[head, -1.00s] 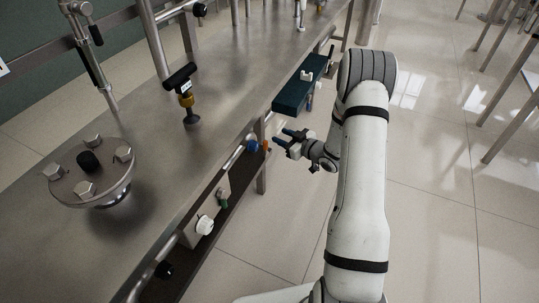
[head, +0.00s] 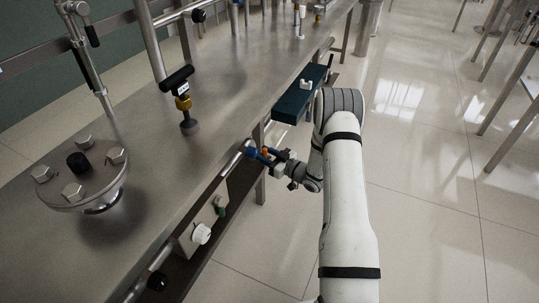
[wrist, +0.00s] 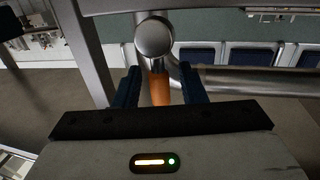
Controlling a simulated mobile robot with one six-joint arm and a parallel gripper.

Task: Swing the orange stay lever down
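The orange stay lever (wrist: 160,88) hangs below the round end of a steel bar (wrist: 155,38) in the wrist view. In the head view the lever (head: 265,150) is a small orange spot at the bench's side edge, partly covered by my fingers. My gripper (wrist: 159,82) is open, with its two dark blue fingers on either side of the lever. A gap shows between the lever and each finger. The lever's lower end is hidden behind the gripper body. In the head view my gripper (head: 270,155) is beside the bench edge.
The steel bench (head: 150,170) fills the left, with a flanged lid (head: 95,175) and a black-handled valve (head: 180,88) on it. A dark teal box (head: 300,95) juts from its side, near my arm.

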